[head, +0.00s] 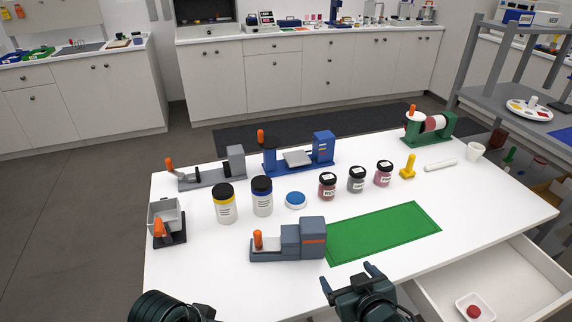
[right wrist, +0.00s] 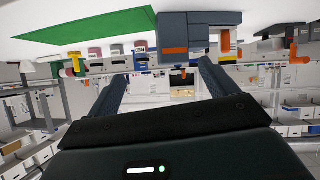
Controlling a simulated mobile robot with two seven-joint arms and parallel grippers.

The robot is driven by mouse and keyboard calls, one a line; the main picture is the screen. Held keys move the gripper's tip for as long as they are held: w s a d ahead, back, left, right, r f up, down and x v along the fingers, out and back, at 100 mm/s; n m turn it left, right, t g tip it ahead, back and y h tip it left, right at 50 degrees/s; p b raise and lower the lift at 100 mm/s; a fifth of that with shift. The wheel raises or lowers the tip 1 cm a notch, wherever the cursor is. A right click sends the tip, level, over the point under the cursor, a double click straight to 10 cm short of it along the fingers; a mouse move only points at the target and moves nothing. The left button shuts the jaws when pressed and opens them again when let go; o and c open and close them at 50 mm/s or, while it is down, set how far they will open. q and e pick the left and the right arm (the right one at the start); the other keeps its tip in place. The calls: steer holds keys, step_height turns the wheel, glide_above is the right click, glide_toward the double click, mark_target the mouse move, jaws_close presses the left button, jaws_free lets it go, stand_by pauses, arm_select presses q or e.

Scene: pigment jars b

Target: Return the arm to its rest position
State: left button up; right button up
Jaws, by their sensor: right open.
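My right gripper (head: 349,277) is at the front edge of the white table (head: 190,275) in the head view, its two fingers apart. In the right wrist view the fingers (right wrist: 160,78) are spread with nothing between them. This view is upside down. A dark part of my left arm (head: 168,307) shows at the bottom left of the head view; its fingers are not visible. Three small jars stand at the middle: one dark red (head: 327,187), one grey (head: 356,181), one pink (head: 383,175). A yellow-banded jar (head: 225,206) and a blue-banded jar (head: 262,199) stand left of them.
A grey-blue device (head: 290,240) and a green mat (head: 383,233) lie just beyond my right gripper. An open drawer (head: 520,280) with a small white dish (head: 475,308) juts out at right. Other devices line the table's back. The table's front left is clear.

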arm_select(q)
steer(key=s+a+t+y, duration=0.1)
steer(key=s+a+y, duration=0.1)
steer(key=s+a, duration=0.55)
arm_select(e)
steer(key=s+d+m+g+h, duration=0.1)
steer(key=s+d+g, duration=0.3)
steer(key=s, duration=0.6)
steer(key=s+d+m+g+h, duration=0.1)
steer(key=s+d+g, duration=0.25)
steer(key=s, duration=0.65)
arm_select(q)
steer(key=w+d+f+t+h, duration=0.2)
steer(key=w+d+f+t, duration=0.3)
steer(key=f, duration=0.4)
steer(key=shift+w+f+m+t+h, duration=0.15)
steer(key=shift+m+t+h, duration=0.15)
steer(key=shift+t, duration=0.3)
arm_select(e)
steer(key=w+a+f+n+t+y, duration=0.1)
steer(key=w+a+f+t, duration=0.4)
steer(key=f, duration=0.5)
steer(key=shift+a+y, duration=0.15)
steer(key=shift+y, duration=0.55)
